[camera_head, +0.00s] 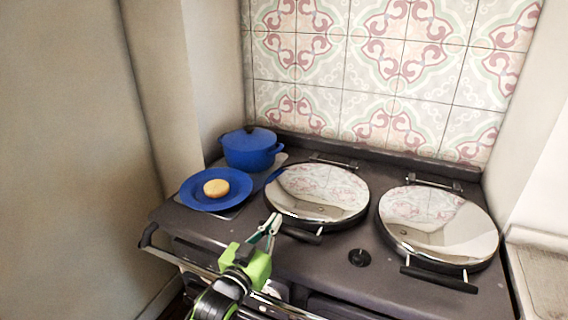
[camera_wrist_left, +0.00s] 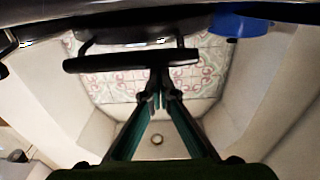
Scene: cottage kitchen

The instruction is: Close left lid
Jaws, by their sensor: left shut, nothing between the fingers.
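The left lid (camera_head: 318,190) is a round, mirror-bright cover on the dark range cooker. It lies down over the left hotplate, about as flat as the right lid (camera_head: 438,222). Its black bar handle (camera_head: 301,235) points to the front; a black bar handle also crosses the left wrist view (camera_wrist_left: 105,62). My left gripper (camera_head: 274,222), with green parts, is shut and empty at the lid's front left edge, just left of the handle. In the left wrist view its fingertips (camera_wrist_left: 158,80) meet close by the bar; I cannot tell whether they touch it. My right gripper is not in view.
A blue plate (camera_head: 238,199) with a round tan item (camera_head: 216,188) and a blue lidded pot (camera_head: 250,148) stand left of the lid. A rail (camera_head: 180,258) runs along the cooker's front. A tiled wall is behind.

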